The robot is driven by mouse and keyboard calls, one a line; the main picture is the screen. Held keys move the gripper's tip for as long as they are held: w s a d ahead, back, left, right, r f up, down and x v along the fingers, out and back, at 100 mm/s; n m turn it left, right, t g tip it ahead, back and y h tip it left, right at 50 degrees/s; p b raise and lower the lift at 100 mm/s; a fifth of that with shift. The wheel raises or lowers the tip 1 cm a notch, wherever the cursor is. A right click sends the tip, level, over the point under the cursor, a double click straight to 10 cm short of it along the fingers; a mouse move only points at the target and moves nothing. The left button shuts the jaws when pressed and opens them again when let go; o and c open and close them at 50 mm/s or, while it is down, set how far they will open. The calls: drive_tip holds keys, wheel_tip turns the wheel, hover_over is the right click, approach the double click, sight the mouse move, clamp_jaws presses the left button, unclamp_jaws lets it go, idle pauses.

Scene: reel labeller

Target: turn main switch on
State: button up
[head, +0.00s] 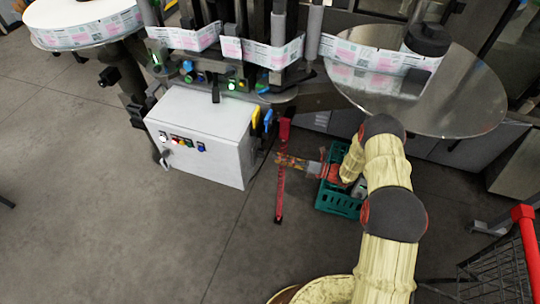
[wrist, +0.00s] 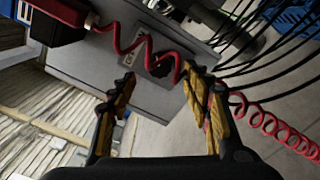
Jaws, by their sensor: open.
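In the wrist view a dark rotary knob, which looks like the main switch (wrist: 160,67), sits on a light plate on a grey cabinet side (wrist: 90,62). A red coiled cable (wrist: 128,48) passes across the view by the knob and partly covers it. My gripper (wrist: 157,77) is open and empty, its yellow-and-black fingers apart with the knob beyond and between their tips. I see no contact with it. In the head view my gripper (head: 281,161) points left toward the light grey cabinet (head: 210,125); the knob cannot be made out there.
Black cables (wrist: 265,55) hang at the right in the wrist view. A large round metal plate (head: 465,100) is above right. The floor at left is clear.

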drive_tip(key=shift+v, duration=2.55)
